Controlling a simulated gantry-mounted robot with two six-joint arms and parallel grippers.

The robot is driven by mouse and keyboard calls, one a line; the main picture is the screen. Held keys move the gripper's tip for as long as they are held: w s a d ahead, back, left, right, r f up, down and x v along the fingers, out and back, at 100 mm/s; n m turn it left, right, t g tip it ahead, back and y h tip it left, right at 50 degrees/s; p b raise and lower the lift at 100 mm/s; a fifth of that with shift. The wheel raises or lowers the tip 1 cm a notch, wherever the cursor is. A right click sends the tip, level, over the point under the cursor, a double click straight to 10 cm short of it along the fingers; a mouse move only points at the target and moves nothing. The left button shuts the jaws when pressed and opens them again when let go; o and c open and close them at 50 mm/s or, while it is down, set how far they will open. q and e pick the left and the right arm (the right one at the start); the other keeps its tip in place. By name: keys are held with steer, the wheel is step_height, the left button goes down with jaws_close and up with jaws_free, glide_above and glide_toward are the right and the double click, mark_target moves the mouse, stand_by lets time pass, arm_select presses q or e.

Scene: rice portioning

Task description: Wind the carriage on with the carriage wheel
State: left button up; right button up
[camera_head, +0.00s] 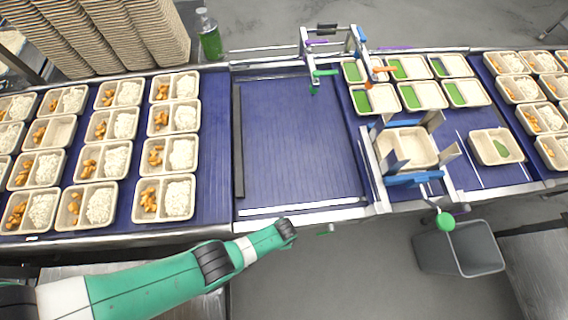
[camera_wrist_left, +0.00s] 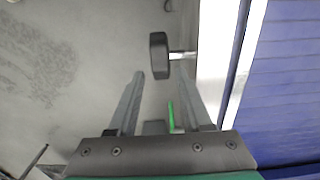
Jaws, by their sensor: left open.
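My left gripper (camera_head: 290,230) is at the front edge of the blue conveyor in the head view. A dark knob or wheel (camera_wrist_left: 158,55) on a short shaft sticks out from the conveyor's front rail, just beyond the fingertips and not touched. A small green part (camera_wrist_left: 171,115) shows between the fingers, farther off; a green part (camera_head: 326,231) shows right of the gripper in the head view. I cannot tell which is the carriage wheel. A blue-cornered frame (camera_head: 412,179) around an empty tray stands on the belt. My right gripper is not in view.
Filled trays (camera_head: 165,195) cover the left belt; several green-portioned trays (camera_head: 375,98) stand at right. A post frame with coloured levers (camera_head: 306,45) stands at the back. A green knob (camera_head: 445,221) and grey bin (camera_head: 460,250) are front right. The middle belt (camera_head: 295,140) is clear.

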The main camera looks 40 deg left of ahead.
arm_select(q)
step_height(320, 180, down, 7)
steer(key=b, duration=0.5)
steer(key=shift+f+b, duration=0.15)
steer(key=shift+b, duration=0.15)
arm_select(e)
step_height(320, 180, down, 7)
arm_select(q)
jaws_close()
steer(key=shift+s+a+r+t+h+p, duration=0.25)
steer(key=shift+t+h+p, duration=0.35)
steer(key=shift+p, duration=0.5)
steer(key=shift+s+a+f+t+h, duration=0.1)
steer(key=shift+s+f+t+h, duration=0.1)
steer(key=shift+t+h, duration=0.2)
steer(key=shift+a+f+t+h+b, duration=0.15)
steer(key=shift+f+t+h+b, duration=0.3)
steer(key=shift+t+h+b, duration=0.35)
steer(key=shift+s, duration=0.15)
steer(key=shift+r, duration=0.25)
